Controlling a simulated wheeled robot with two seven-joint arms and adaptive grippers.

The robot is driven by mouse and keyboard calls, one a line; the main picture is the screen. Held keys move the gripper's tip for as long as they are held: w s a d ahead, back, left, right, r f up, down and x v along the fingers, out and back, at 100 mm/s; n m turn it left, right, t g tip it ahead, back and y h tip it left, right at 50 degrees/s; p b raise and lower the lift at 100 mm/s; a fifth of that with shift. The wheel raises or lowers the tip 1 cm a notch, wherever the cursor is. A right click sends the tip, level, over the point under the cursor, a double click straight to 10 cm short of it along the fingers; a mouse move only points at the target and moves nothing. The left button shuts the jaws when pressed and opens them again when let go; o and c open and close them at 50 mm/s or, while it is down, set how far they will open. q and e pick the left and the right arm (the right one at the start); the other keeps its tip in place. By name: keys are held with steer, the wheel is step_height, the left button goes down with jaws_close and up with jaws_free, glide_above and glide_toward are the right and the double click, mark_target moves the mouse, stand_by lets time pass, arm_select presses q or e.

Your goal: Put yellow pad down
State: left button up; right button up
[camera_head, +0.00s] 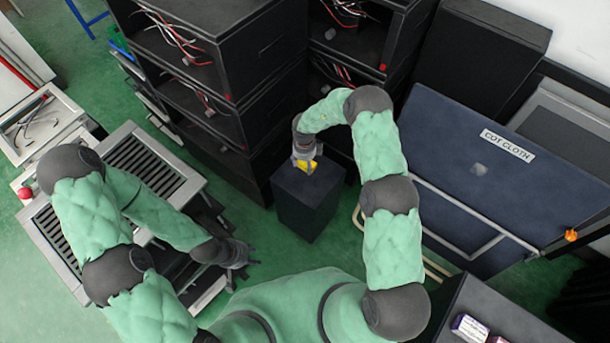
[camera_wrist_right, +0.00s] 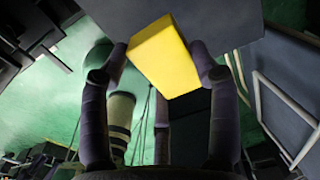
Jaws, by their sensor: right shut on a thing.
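The yellow pad (camera_head: 307,166) is a small block at the top of a dark box-shaped stand (camera_head: 308,205) in the head view. My right gripper (camera_head: 305,155) is above the stand and shut on the pad. In the right wrist view the yellow pad (camera_wrist_right: 165,57) sits between the two fingertips of my right gripper (camera_wrist_right: 163,62), with a dark grey surface behind it. Whether the pad touches the stand is hard to tell. My left gripper (camera_head: 243,257) hangs low at the left of my body, apart from the stand, and looks empty with its fingers apart.
Black shelving (camera_head: 240,75) with loose wires stands behind the stand. A large dark panel labelled "COT CLOTH" (camera_head: 490,170) leans at the right beside a pale rail frame (camera_head: 455,205). A slatted grey machine (camera_head: 150,165) is at the left. Small boxes (camera_head: 470,328) lie at lower right.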

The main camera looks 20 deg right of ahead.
steer(key=shift+w+a, duration=0.1)
steer(key=shift+w, duration=0.05)
steer(key=b, duration=0.2)
glide_above(304, 179)
step_height(304, 179, down, 5)
steer(key=shift+r, duration=0.1)
steer(key=shift+f+b, duration=0.75)
steer(key=shift+f, duration=1.7)
steer(key=shift+r, duration=0.1)
steer(key=o, duration=1)
steer(key=shift+f, duration=0.2)
